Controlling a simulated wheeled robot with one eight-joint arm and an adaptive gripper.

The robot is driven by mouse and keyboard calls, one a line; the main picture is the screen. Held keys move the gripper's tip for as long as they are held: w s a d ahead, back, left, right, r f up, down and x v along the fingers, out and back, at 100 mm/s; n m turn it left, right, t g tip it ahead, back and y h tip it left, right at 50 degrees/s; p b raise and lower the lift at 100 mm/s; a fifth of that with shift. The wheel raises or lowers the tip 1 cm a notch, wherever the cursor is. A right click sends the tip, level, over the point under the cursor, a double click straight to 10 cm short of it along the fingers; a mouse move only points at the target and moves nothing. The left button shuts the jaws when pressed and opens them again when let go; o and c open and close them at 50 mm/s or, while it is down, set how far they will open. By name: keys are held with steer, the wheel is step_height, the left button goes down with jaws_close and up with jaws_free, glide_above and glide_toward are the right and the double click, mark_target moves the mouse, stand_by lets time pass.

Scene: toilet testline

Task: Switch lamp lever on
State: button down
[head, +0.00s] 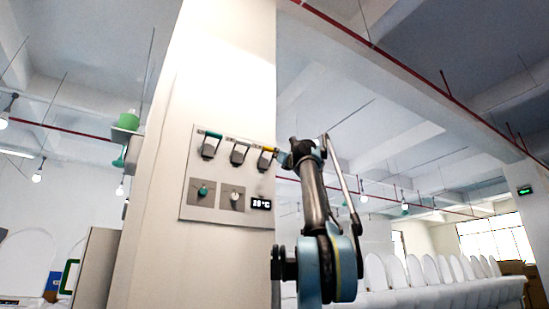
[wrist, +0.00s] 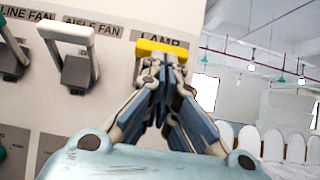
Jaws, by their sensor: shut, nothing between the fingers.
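The lamp lever is the rightmost of three levers on a grey panel (head: 228,208). Its yellow bar (head: 267,149) is at the top, and in the wrist view the yellow bar (wrist: 161,47) sits right under the LAMP label. My gripper (wrist: 161,72) is shut and empty. Its fingertips are in front of the lever, just below the yellow bar in the wrist view, and hide most of the lever's body. Whether they touch it I cannot tell. In the head view my gripper (head: 282,157) reaches the lever from the right.
The aisle fan lever (wrist: 78,55) with a white bar and another fan lever (wrist: 12,50) are left of the lamp lever. Two knobs (head: 202,190) (head: 235,198) and a small display (head: 261,204) are below. Open room lies right of the column.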

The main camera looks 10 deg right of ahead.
steer(key=s+d+r, duration=0.3)
steer(key=s, duration=0.5)
steer(key=shift+s+r, duration=0.15)
steer(key=shift+r, duration=0.1)
stand_by(0.4)
